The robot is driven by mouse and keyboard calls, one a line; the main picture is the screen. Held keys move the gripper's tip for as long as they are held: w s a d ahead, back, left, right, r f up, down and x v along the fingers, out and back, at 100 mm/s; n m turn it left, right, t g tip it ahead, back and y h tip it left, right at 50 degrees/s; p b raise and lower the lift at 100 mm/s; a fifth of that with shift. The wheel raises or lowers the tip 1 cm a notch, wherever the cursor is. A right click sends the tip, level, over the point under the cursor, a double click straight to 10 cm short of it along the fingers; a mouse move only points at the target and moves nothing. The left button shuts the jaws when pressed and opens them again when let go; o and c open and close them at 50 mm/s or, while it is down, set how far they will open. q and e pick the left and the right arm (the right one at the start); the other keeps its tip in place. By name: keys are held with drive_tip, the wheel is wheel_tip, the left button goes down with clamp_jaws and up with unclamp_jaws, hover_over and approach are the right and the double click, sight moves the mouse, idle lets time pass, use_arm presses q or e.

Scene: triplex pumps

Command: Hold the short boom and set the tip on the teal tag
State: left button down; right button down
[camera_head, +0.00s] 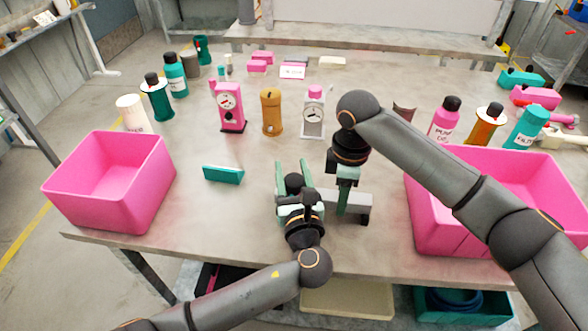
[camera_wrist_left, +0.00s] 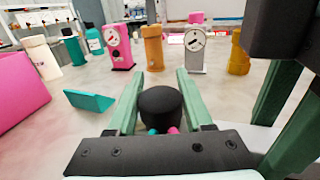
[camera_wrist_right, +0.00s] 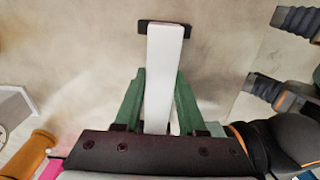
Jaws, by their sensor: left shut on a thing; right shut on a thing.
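A small teal tent-shaped piece (camera_head: 222,174), perhaps the teal tag, lies on the table left of my grippers; the left wrist view also shows it (camera_wrist_left: 90,101). My left gripper (camera_head: 293,172) is shut on a rounded black part (camera_wrist_left: 160,104), with teal and pink bits below it. My right gripper (camera_head: 344,198) is shut on a pale straight bar (camera_wrist_right: 164,75) with a dark end cap, perhaps the short boom. In the head view the bar (camera_head: 358,207) is partly hidden by my right gripper. Whether the two held parts are joined is unclear.
Pink bins stand at left (camera_head: 85,207) and right (camera_head: 430,215). Behind my grippers stand a pink dial box (camera_head: 229,108), an amber cylinder (camera_head: 271,112) and a grey dial box (camera_head: 313,115). Bottles line both sides. Table around the teal piece is clear.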

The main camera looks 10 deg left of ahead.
sight(296, 188)
idle(0.3)
use_arm(q)
drive_tip(key=shift+c, duration=1.5)
unclamp_jaws()
drive_tip(key=shift+v, duration=3.75)
drive_tip(key=shift+r, duration=0.1)
